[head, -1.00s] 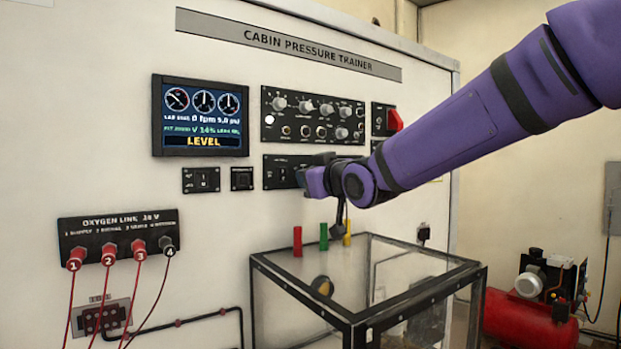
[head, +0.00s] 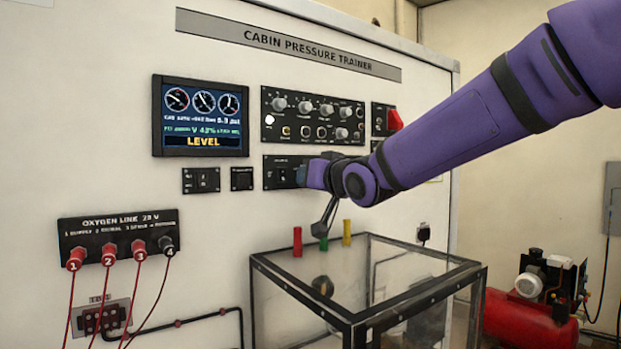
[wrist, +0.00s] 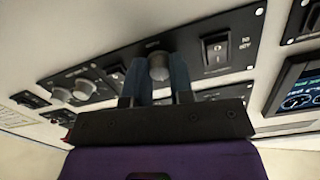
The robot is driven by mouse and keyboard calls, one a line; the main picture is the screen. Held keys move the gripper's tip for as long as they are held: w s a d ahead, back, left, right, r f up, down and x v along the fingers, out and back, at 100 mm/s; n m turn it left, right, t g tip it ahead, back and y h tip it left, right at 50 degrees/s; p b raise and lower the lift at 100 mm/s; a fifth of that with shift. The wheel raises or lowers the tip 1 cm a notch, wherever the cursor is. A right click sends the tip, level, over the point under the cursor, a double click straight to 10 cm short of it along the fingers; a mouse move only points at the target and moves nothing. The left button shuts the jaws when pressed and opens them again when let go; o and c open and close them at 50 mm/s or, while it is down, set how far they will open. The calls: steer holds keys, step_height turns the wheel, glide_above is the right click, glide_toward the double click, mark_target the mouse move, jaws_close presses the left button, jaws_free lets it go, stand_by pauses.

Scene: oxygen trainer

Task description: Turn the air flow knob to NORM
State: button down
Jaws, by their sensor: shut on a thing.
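My gripper (head: 301,175) is at the lower black panel (head: 279,171) on the trainer's wall, in the head view. In the wrist view its two blue-grey fingers stand on either side of a round grey knob (wrist: 158,67) and are shut on it. The knob's label is too blurred to read, so I cannot tell its setting or confirm its name. In the head view my gripper hides this knob. A black rocker switch (wrist: 217,49) sits beside it on the same panel.
The upper panel (head: 313,116) with several knobs is just above my gripper. The display (head: 201,116) reads LEVEL. A red switch guard (head: 395,119) is to the right. A clear-walled box (head: 300,288) with a black frame stands below my arm.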

steer(key=c, duration=1)
jaws_free()
steer(key=v, duration=1)
steer(key=shift+s+d, duration=0.25)
steer(key=shift+s, duration=0.1)
steer(key=s+d+f+m+h, duration=0.1)
steer(key=s+d+f+h, duration=0.15)
steer(key=d, duration=0.25)
steer(key=s+d+f+m+h, duration=0.1)
steer(key=s+d+f+h, duration=0.15)
steer(key=d, duration=0.35)
steer(key=s+d+f+g+h, duration=0.1)
steer(key=s+d+f+g, duration=0.2)
steer(key=s, duration=0.4)
steer(key=s+d+f+m+g+h, duration=0.1)
steer(key=s+d+f+g+h, duration=0.1)
steer(key=s+d+f, duration=0.3)
steer(key=s+d+f+m+g+h, duration=0.1)
steer(key=s+d+f+g, duration=0.3)
steer(key=s, duration=0.4)
steer(key=shift+s+d+g+h, duration=0.3)
steer(key=shift+s, duration=0.1)
